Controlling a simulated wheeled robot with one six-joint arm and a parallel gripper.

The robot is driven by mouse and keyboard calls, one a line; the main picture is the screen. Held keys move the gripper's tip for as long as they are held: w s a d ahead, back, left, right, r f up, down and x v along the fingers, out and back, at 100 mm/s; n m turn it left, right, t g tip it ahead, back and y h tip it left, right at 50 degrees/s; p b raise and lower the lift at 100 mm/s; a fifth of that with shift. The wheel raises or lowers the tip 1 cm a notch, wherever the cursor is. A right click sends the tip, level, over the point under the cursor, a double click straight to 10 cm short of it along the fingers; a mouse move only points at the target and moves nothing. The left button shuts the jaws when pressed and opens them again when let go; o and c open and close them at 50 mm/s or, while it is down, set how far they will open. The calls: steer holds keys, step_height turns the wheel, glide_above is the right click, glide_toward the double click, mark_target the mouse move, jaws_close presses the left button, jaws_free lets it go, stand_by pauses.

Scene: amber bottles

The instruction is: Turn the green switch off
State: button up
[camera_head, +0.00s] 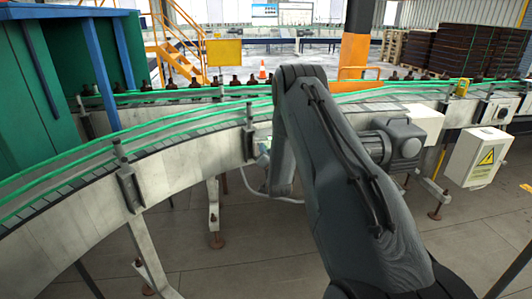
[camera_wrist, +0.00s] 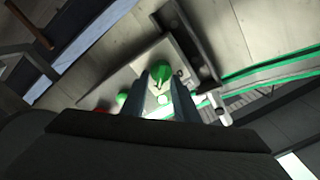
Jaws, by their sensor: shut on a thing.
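In the wrist view, the green switch (camera_wrist: 161,70) is a round green knob on a pale box or panel. My gripper (camera_wrist: 159,80) has its two fingers pointing at this panel, with the green knob between and just past the fingertips. The fingers are shut on the knob; its turn position is hard to read. A second, smaller green round part (camera_wrist: 121,98) and a red part (camera_wrist: 102,110) lie left of the fingers. In the head view my arm hides the gripper and the switch.
The conveyor (camera_head: 185,165) with green guide rails curves across the head view, with amber bottles (camera_head: 195,84) behind it. A white box with a yellow warning sign (camera_head: 478,158) hangs at right. A green machine housing (camera_head: 45,90) stands at left.

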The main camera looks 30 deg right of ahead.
steer(key=n+b, duration=0.3)
steer(key=n, duration=0.2)
steer(key=a+n+b, duration=0.1)
steer(key=n+b, duration=0.3)
steer(key=n, duration=0.2)
steer(key=n+b, duration=0.3)
steer(key=n, duration=0.3)
steer(key=shift+w+a, duration=0.25)
steer(key=shift+n, duration=0.4)
steer(key=o, duration=1)
steer(key=shift+o, duration=0.2)
steer(key=b+v, duration=0.1)
steer(key=v, duration=0.6)
steer(key=shift+s+b, duration=0.4)
